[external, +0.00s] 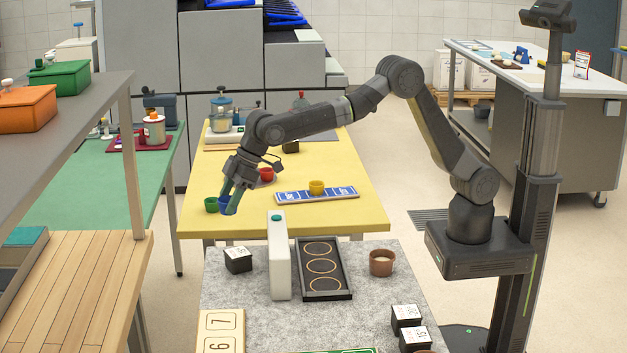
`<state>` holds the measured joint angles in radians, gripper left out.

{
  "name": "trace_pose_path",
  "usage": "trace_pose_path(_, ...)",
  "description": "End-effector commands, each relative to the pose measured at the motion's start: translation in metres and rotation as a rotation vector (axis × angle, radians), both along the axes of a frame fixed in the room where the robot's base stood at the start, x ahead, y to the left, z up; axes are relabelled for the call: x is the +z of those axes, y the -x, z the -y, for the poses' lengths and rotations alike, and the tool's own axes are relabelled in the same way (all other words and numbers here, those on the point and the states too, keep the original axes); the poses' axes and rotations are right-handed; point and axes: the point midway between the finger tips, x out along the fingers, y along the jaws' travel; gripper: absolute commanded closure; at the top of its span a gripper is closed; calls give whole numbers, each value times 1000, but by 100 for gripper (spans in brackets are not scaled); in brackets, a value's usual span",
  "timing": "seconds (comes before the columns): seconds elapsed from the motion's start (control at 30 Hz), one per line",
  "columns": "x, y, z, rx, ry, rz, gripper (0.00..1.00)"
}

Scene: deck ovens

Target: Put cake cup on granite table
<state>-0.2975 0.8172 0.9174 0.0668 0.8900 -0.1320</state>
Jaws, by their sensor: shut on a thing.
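My gripper (232,194) is at the left front edge of the yellow table (350,212), pointing down. It is shut on a small blue cup (226,207), partly hidden by the fingers. A green cup (210,205) is just left of it. A red cup (266,174) stands further back, and a yellow cup (316,187) stands on a blue and white strip (290,196). The grey speckled granite table (385,294) is in front of the yellow one. I cannot tell whether the blue cup touches the yellow table.
The granite table holds a tall white box (278,258), a black tray with three rings (322,283), a brown cup (382,262), several black blocks (238,260) and a number board (221,333). Bare granite shows between them. A green table (100,190) is at the left.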

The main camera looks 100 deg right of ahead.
Motion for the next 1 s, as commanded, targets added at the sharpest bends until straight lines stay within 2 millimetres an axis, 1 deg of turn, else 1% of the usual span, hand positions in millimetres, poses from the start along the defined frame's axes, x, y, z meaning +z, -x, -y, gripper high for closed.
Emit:
trace_pose_path(0.03,-1,11,-30,45,0,0,75)
trace_pose_path(0.07,-1,17,-45,68,0,0,75)
trace_pose_path(0.1,-1,25,-65,99,0,1,75)
trace_pose_path(0.17,-1,40,-95,146,-1,2,75)
trace_pose_path(0.2,-2,50,-115,179,-1,1,75)
trace_pose_path(0.27,-2,67,-143,225,-1,1,75)
trace_pose_path(0.3,-2,78,-161,256,-2,2,75)
trace_pose_path(0.4,-3,107,-202,330,-1,0,75)
trace_pose_path(0.5,-3,132,-232,387,-1,0,75)
trace_pose_path(0.6,-3,151,-253,428,-2,1,75)
trace_pose_path(0.8,-4,177,-280,486,-1,1,75)
trace_pose_path(0.83,-6,180,-282,490,0,-1,75)
trace_pose_path(0.9,-21,177,-279,485,2,-3,75)
trace_pose_path(1.0,-34,177,-279,485,1,-3,75)
